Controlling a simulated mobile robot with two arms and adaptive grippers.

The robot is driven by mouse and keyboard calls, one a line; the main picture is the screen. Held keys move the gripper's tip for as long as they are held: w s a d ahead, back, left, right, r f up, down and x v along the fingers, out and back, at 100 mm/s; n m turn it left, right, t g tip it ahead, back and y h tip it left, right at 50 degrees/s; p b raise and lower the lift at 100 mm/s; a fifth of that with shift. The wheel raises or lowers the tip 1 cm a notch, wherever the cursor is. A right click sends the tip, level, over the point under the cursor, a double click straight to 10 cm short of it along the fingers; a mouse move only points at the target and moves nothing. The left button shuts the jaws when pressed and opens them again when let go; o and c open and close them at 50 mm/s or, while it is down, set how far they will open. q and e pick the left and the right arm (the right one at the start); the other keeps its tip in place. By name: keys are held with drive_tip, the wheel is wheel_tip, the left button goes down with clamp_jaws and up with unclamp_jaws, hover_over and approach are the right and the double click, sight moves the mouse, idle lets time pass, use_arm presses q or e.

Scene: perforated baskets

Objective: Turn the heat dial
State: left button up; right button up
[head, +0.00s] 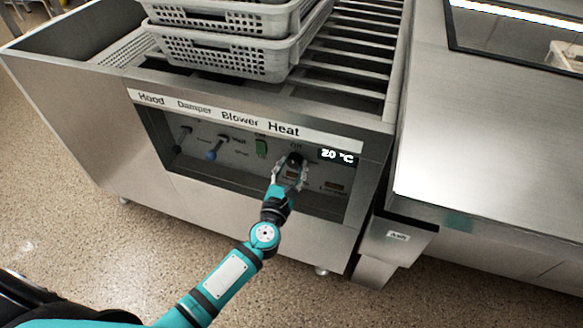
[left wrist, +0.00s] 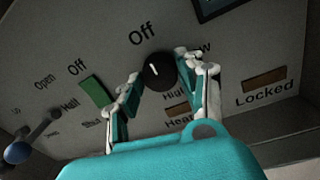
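The heat dial (head: 295,160) is a round black knob on the recessed control panel, under the "Heat" label. In the left wrist view the dial (left wrist: 160,73) shows a white mark pointing up towards "Off". My left gripper (head: 289,174) is at the dial, its fingers on either side of it. In the left wrist view the gripper (left wrist: 158,80) is open; the right fingertip is at the dial's edge and a small gap seems to show at the left. The display (head: 337,156) reads 20 °C. My right gripper is not in view.
A green switch (head: 262,147) and levers, one with a blue knob (head: 211,155), are left of the dial. Perforated baskets (head: 225,52) are stacked on the rails above. A steel counter (head: 475,140) stands at the right. The panel's recess edges surround the gripper.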

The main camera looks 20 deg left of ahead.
use_arm(q)
drive_tip(key=c, duration=0.6)
drive_tip(key=shift+o, duration=0.2)
